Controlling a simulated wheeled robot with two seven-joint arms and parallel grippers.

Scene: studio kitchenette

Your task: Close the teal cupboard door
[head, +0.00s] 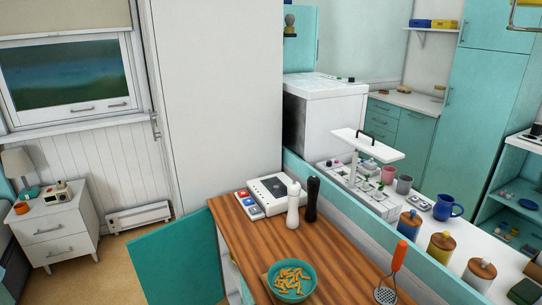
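A teal cupboard door (180,264) stands open at the lower middle of the head view. It sticks out to the left from below the wooden counter (228,228), and its flat face is turned towards me. Its lower edge runs out of the picture. A small pale part of the cupboard front shows between the door and the counter, and the inside is mostly hidden. Neither of my grippers shows in the head view.
On the counter are a bowl of pasta (290,281), a white shaker (293,205), a dark shaker (311,199) and a slotted spatula (393,272). A white nightstand (60,232) stands at the left. Bare floor (105,272) lies between it and the door.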

